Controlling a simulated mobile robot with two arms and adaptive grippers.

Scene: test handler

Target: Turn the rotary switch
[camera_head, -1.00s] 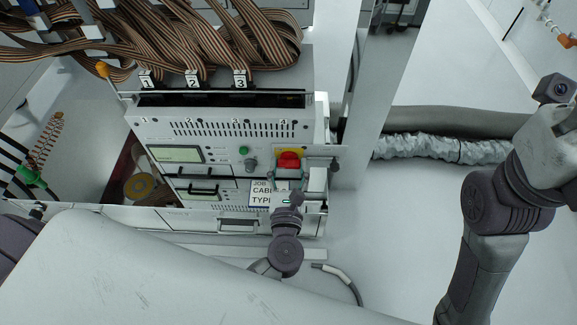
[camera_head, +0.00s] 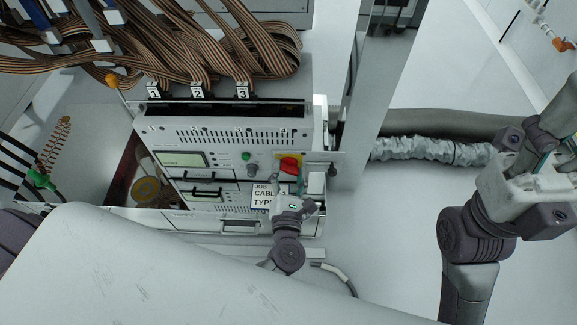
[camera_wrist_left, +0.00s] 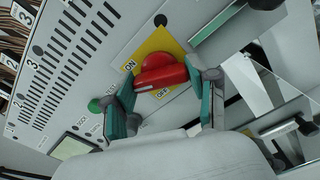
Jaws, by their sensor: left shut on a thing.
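The rotary switch is a red knob (camera_head: 289,165) on a yellow plate on the right side of the white tester's front panel. In the left wrist view the red knob (camera_wrist_left: 158,76) shows large, with the labels ON and OFF on the yellow plate (camera_wrist_left: 157,45). My left gripper (camera_head: 289,178) reaches up from below to the panel. Its two green-padded fingers are on either side of the knob's red bar and are shut on it. My right gripper (camera_head: 535,170) is away at the right side; its fingers are not clear.
A green button (camera_head: 246,156) and a dark knob (camera_head: 252,169) are left of the switch. A white label card (camera_head: 263,196) hangs just below. Brown striped ribbon cables (camera_head: 225,50) run above the tester. A silver hose (camera_head: 430,150) lies behind my right arm.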

